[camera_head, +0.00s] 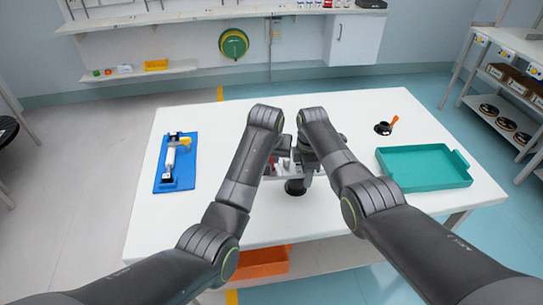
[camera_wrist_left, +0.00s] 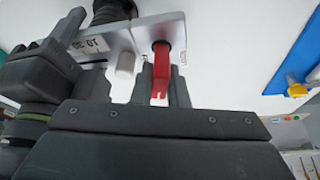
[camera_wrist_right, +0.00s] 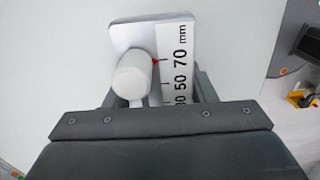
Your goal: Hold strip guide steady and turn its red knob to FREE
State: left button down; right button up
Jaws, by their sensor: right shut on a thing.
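The strip guide is a pale metal piece with a printed mm scale. It is mostly hidden by my arms at the table's middle in the head view, but its plate (camera_wrist_right: 133,36) shows in the right wrist view. My right gripper (camera_wrist_right: 155,88) is shut on the guide, its fingers on both sides of the scale and a white round post. In the left wrist view the red knob (camera_wrist_left: 161,75) is a narrow lever on the guide. My left gripper (camera_wrist_left: 163,80) is open, its fingers on either side of the knob. The FREE mark cannot be read.
The white table (camera_head: 230,125) has a blue tray (camera_head: 182,178) with a white and yellow tool at left. A teal tray (camera_head: 424,181) and a black item with an orange handle (camera_head: 384,127) are at right. An orange bin (camera_head: 262,263) sits below.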

pick_arm(q)
jog(key=shift+m, duration=0.4)
jog(key=shift+m+g+h, duration=0.2)
jog(key=shift+m+h, duration=0.35)
jog(key=shift+m, duration=0.75)
jog(key=shift+m+g+h, duration=0.2)
jog(key=shift+m+h, duration=0.35)
jog(key=shift+m, duration=0.75)
jog(key=c, duration=1.7)
grip_release()
jog(key=v, duration=1.2)
jog(key=shift+w, duration=0.1)
pick_arm(e)
jog(key=o, duration=1.3)
